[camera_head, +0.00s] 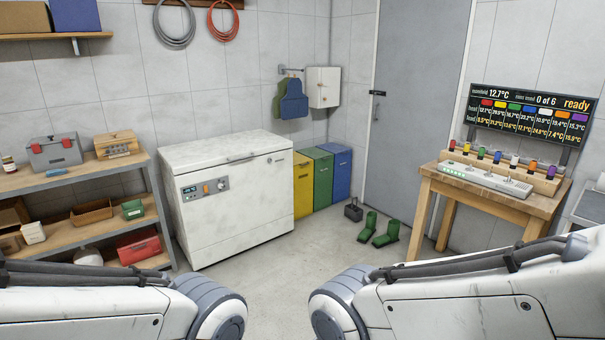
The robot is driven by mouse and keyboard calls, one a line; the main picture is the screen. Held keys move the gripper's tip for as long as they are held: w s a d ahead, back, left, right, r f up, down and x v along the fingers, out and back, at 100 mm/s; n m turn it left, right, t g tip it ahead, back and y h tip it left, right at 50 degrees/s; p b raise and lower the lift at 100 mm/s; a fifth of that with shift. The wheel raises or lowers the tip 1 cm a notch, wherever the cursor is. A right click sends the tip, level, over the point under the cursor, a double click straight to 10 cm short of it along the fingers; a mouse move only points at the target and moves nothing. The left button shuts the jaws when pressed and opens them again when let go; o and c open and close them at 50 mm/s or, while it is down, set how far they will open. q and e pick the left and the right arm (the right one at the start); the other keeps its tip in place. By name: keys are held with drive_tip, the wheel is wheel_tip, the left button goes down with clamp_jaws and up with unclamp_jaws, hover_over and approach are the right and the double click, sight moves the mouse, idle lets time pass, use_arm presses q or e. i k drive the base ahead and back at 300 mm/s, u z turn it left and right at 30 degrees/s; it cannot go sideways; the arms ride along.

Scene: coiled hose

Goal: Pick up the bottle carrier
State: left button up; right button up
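A small dark grey box with an upright loop handle (353,210) stands on the floor, in front of the blue bin and left of the green boots. It looks like the bottle carrier, but it is too small in the view to be sure or to tell if it holds bottles. Both my arms cross the bottom of the view, one from each side. Neither gripper shows, so I cannot see what they hold.
A white chest freezer (230,196) stands left of centre, beside yellow, green and blue bins (335,172). Green boots (380,229) stand near a wooden table (491,190). Shelves (75,181) line the left. The middle floor (290,262) is clear.

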sight(354, 213)
drive_tip(key=z, duration=0.25)
drive_tip(key=i, duration=2.55)
drive_tip(key=z, duration=0.25)
drive_tip(key=i, duration=3.5)
drive_tip(key=u, duration=0.1)
